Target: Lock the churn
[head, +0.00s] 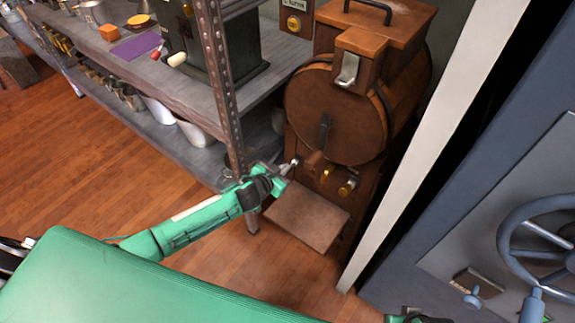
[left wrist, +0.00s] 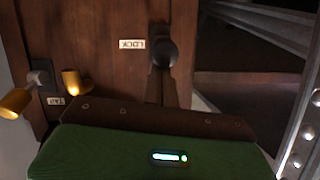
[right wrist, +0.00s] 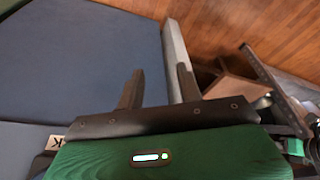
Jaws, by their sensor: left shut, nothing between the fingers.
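The wooden churn (head: 330,112) stands at the back right, a round barrel on a brown stand with a dark lever on its front. My left gripper (head: 293,163) is at the front of the stand, below the barrel. In the left wrist view, a small "LOCK" label (left wrist: 132,44), upside down, sits beside a dark round knob (left wrist: 164,52). My left fingers (left wrist: 161,78) are shut and empty, their tips overlapping the knob's lower edge; I cannot tell whether they touch it. My right gripper (right wrist: 158,78) is open and empty, away from the churn.
Brass-coloured taps (head: 345,187) are on the stand, with a "TAP" label (left wrist: 55,101). A metal shelf (head: 180,85) stands close on the left. A white post (head: 430,150) and a blue door with a wheel (head: 505,240) are on the right.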

